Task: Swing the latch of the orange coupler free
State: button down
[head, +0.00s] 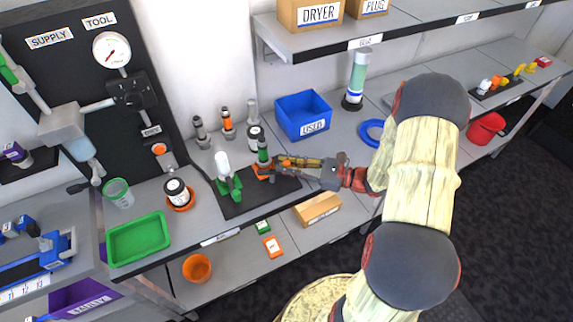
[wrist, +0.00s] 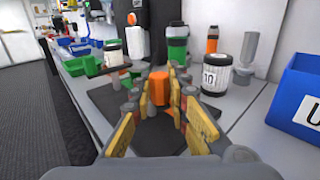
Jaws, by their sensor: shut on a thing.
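The orange coupler (head: 262,171) sits on the dark mat (head: 236,207) on the bench, below a green-and-black cylinder (head: 263,151). In the wrist view an orange part of it (wrist: 160,90) stands between the fingertips. My gripper (head: 277,163) reaches in from the right, its yellow fingers (wrist: 158,100) closed around that orange part. Which part is the latch is hard to tell, as the fingers cover much of it. A green coupler (head: 230,187) with a white bottle (head: 222,165) stands to the left on the same mat.
A white jar with a black lid (wrist: 216,77) stands close behind, right of the fingers in the wrist view. A blue bin (head: 303,115) is behind on the bench. A green tray (head: 138,238) and another jar (head: 177,192) stand to the left. The mat's front is clear.

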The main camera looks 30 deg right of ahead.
jog(key=c, duration=1.7)
grip_release()
jog(key=v, duration=1.2)
